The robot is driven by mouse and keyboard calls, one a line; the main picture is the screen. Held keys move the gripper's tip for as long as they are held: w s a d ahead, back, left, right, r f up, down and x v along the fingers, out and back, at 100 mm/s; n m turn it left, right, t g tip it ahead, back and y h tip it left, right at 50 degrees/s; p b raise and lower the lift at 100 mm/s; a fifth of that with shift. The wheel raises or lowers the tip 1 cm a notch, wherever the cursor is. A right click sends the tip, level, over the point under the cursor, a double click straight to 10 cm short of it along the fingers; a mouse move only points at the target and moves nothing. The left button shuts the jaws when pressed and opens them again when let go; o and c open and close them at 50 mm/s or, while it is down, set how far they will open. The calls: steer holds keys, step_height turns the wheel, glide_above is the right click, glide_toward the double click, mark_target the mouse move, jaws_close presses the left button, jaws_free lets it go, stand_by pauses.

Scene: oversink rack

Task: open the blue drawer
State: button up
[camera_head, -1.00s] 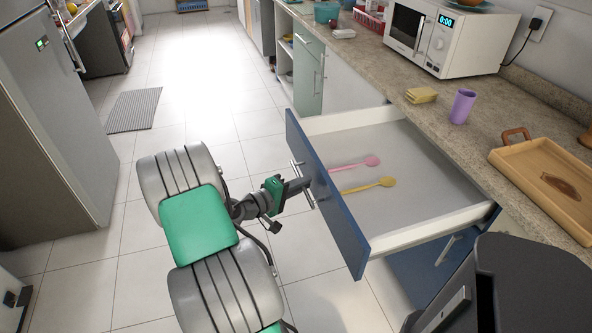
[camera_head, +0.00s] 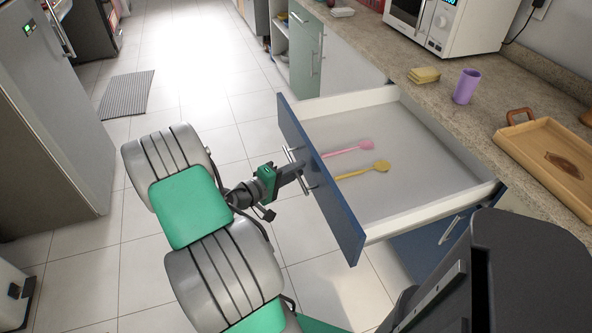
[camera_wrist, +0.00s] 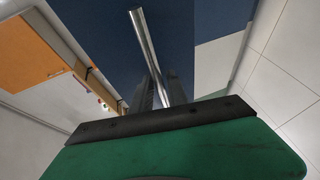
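The blue drawer (camera_head: 330,199) is pulled far out from under the counter, with its white inside showing. A pink spoon (camera_head: 351,149) and a yellow spoon (camera_head: 363,170) lie in it. Its metal bar handle (camera_head: 289,153) is on the front panel; the bar also shows in the wrist view (camera_wrist: 145,42). My gripper (camera_head: 300,170) is at this handle, outside the front panel. In the wrist view my gripper's dark fingers (camera_wrist: 162,92) are closed around the bar, partly hidden by the green wrist body.
A second blue front with a handle (camera_head: 447,230) sits below the drawer. The counter holds a yellow sponge (camera_head: 424,75), a purple cup (camera_head: 466,87), a wooden tray (camera_head: 519,142) and a microwave (camera_head: 466,28). The tiled floor left of my arm is clear up to the fridge (camera_head: 45,130).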

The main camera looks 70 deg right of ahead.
steer(key=v, duration=0.7)
steer(key=shift+a, duration=0.4)
steer(key=shift+w+r, duration=0.1)
steer(key=shift+w, duration=0.1)
steer(key=w+a+r+t+y+p, duration=0.3)
steer(key=w+a+t+y+p, duration=0.1)
steer(key=w+a, duration=0.4)
steer(key=w+a+r+t+y+p, duration=0.4)
steer(key=w+a, duration=0.3)
steer(key=a, duration=0.4)
steer(key=a+r+n+t+y+p, duration=0.1)
steer(key=a+r+n+y, duration=0.2)
steer(key=a, duration=0.7)
steer(key=s+a+r+n+t+y+p, duration=0.1)
steer(key=a+r+n+y+p, duration=0.1)
steer(key=a+r, duration=0.5)
steer(key=a+n+y, duration=0.1)
steer(key=a, duration=0.2)
steer(key=shift+r, duration=0.2)
